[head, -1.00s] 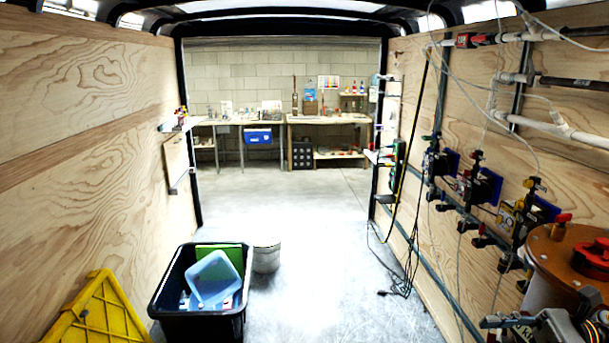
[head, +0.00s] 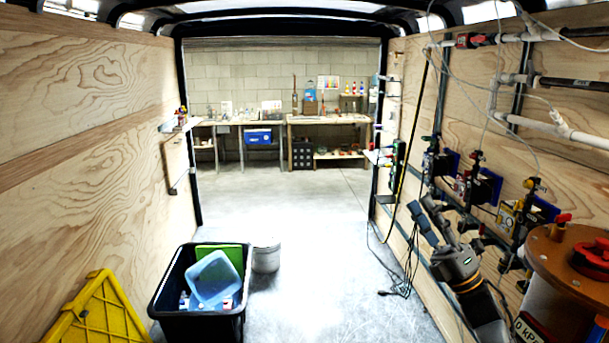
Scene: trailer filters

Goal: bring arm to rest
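My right gripper (head: 428,208) is raised at the right of the head view, in front of the wood-panelled right wall. It points up and to the left, its arm coming in from the lower right. Its two dark fingers look spread, with a gap between them and nothing held. It is left of the brown-topped canister and below the row of wall-mounted valves; I cannot tell whether it touches the wall fittings. My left gripper is not in view.
The canister (head: 545,262) with a red knob (head: 592,257) stands at the lower right. Valves (head: 478,187), pipes (head: 545,126) and hanging cables line the right wall. A black bin (head: 198,326), white bucket (head: 265,258) and yellow panel (head: 98,318) are at the lower left. The middle floor is clear.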

